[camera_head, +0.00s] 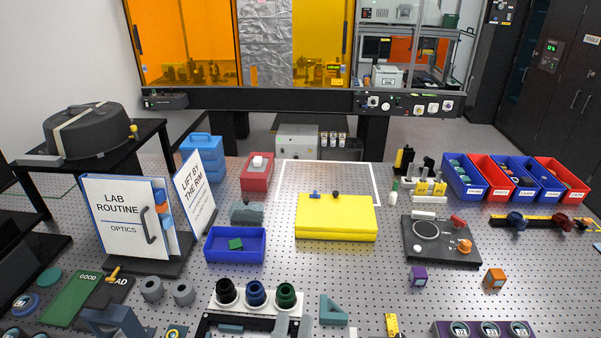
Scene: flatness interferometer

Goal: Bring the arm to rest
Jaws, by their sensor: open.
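My gripper is not clearly visible in the head view, and I see no arm over the middle of the bench. The perforated optics bench (330,262) fills the lower part of the view. A closed yellow case (336,219) with a dark knob and a blue piece on top lies near its middle. A blue tray (250,257) with a green block (236,244) is to its left. A dark plate with a ring and knobs (440,242) is to its right.
A white binder (124,218) and a sign (195,193) stand at left. Red and blue bins (490,190) line the back right. Several dark round-topped items (256,293) stand at the front. Bare bench lies right of the front items, around a purple block (419,276).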

